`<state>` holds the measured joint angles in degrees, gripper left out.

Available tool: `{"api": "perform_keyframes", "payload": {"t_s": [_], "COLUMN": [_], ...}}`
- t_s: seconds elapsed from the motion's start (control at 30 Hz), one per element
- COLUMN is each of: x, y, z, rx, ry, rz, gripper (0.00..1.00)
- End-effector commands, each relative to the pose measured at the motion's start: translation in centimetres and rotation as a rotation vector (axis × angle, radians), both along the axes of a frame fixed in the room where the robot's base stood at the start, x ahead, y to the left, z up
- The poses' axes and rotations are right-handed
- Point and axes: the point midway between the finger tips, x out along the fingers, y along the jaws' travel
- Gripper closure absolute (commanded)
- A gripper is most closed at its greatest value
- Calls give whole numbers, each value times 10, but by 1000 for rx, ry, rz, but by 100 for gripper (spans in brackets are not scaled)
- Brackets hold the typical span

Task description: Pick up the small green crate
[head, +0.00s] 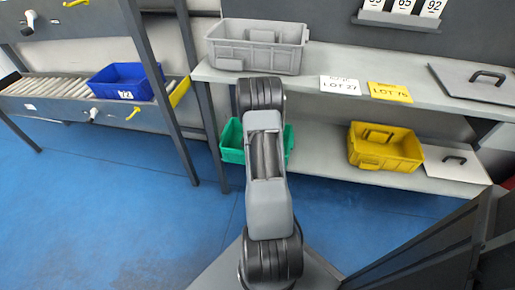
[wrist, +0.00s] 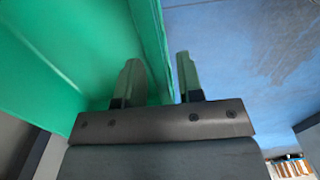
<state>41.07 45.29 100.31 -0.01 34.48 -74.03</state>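The small green crate (head: 232,141) stands on the lower shelf, at its left end, partly hidden behind my arm in the head view. In the wrist view, its green wall (wrist: 152,38) fills the upper left. My gripper (wrist: 160,75) is at this wall, with one finger on the inner side and the other on the outer side. The fingers are apart, with the wall between them and a narrow gap by the right finger. I cannot see firm contact on both sides. In the head view my gripper is hidden behind my arm.
A yellow crate (head: 385,147) and a grey lid (head: 455,161) are on the lower shelf. A grey crate (head: 257,46), lot cards (head: 390,92) and another lid (head: 478,82) are on the upper shelf, above the green crate. A blue crate (head: 124,82) sits on the left conveyor (head: 45,88).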

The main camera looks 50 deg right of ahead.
Motion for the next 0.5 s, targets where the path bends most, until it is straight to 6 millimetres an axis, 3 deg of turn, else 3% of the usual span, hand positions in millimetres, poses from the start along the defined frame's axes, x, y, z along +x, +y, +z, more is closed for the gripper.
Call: {"api": "perform_keyframes", "payload": {"t_s": [0.1,0.33,0.5], "x": [0,0,0], "y": [0,0,0], "z": [-14,-13,-13], "rx": [-1,-1,-1], "ry": [-1,-1,-1], "rz": [0,0,-1], "gripper": [66,67,83]}}
